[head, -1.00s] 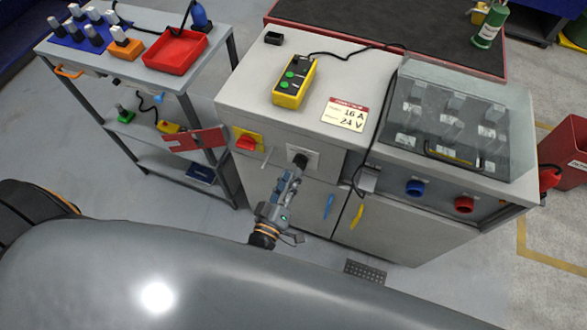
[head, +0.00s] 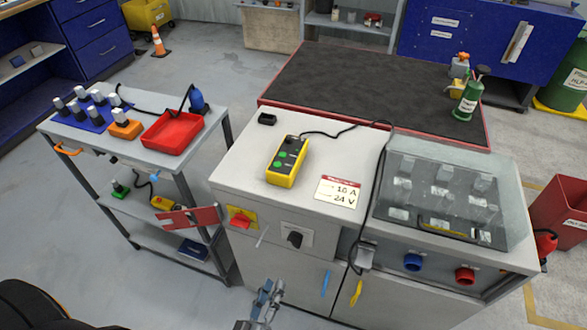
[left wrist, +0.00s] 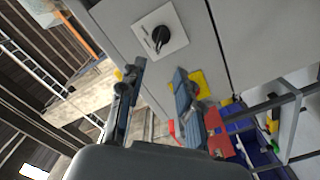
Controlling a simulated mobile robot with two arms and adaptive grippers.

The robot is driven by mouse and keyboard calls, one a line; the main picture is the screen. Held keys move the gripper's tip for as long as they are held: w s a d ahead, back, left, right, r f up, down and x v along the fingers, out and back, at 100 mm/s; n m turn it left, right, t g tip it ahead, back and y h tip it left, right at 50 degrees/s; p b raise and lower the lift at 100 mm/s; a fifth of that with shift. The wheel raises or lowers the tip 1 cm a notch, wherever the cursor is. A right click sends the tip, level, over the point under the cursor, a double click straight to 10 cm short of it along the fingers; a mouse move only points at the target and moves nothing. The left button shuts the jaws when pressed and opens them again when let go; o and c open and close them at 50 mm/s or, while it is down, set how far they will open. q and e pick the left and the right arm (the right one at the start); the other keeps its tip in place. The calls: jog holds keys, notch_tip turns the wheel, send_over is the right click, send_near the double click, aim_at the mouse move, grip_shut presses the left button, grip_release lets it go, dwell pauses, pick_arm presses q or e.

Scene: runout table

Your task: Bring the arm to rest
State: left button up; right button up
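My left gripper (head: 268,288) is in the lower middle of the head view, in front of the grey cabinet (head: 250,272). Its two fingers stand apart in the left wrist view (left wrist: 158,88), with nothing gripped between them. The black rotary knob (head: 295,238) sits on a pale plate on the cabinet front, above the gripper in the head view and apart from it. The knob (left wrist: 160,37) also shows beyond the fingertips in the left wrist view. My right gripper is in neither view.
A red-and-yellow switch (head: 241,219) is left of the knob. A blue door handle (head: 325,283) and a yellow one (head: 355,292) are on the cabinet front. A trolley (head: 150,178) with a red tray (head: 173,133) stands to the left. Floor (head: 75,235) is clear left of the trolley.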

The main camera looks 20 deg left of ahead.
pick_arm(q)
jog(key=s+a+f+m+g+h, duration=0.1)
jog(key=s+f+m+g, duration=0.25)
jog(key=f, duration=0.85)
jog(key=s+f+m+g+h, duration=0.1)
jog(key=s+f+m+g, duration=0.3)
jog(key=f, duration=0.8)
jog(key=s+a+f+m+g+y, duration=0.1)
jog(key=s+a+f+g, duration=0.3)
jog(key=s, duration=0.5)
jog(key=s+a+f+m+g+y, duration=0.1)
jog(key=s+a+f+g, duration=0.3)
jog(key=s+f, duration=0.4)
jog(key=shift+s+m+g+y, duration=0.3)
jog(key=shift+s+m+g, duration=0.05)
jog(key=shift+m+g, duration=0.35)
